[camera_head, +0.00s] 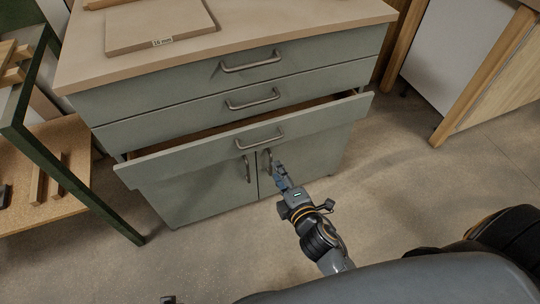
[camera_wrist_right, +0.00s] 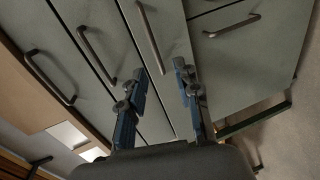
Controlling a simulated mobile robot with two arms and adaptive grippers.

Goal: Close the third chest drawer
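The grey-green chest has its third drawer (camera_head: 205,146) pulled part way out, with a dark gap above its front. The third drawer's bar handle (camera_head: 260,139) also shows in the right wrist view (camera_wrist_right: 150,35). My right gripper (camera_head: 279,171) is in front of the chest, below this handle in the head view and close to a door handle (camera_head: 267,161). In the right wrist view its two fingers (camera_wrist_right: 160,75) are apart with nothing held between them, and they point toward the drawer front. Whether they touch it I cannot tell. My left gripper is not seen.
The first drawer (camera_head: 180,86) and second drawer (camera_head: 180,117) are shut above. Two shut doors (camera_head: 205,190) are below. A board (camera_head: 150,25) lies on the chest top. A green-framed shelf (camera_head: 70,165) stands left. The floor (camera_head: 420,190) at right is clear.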

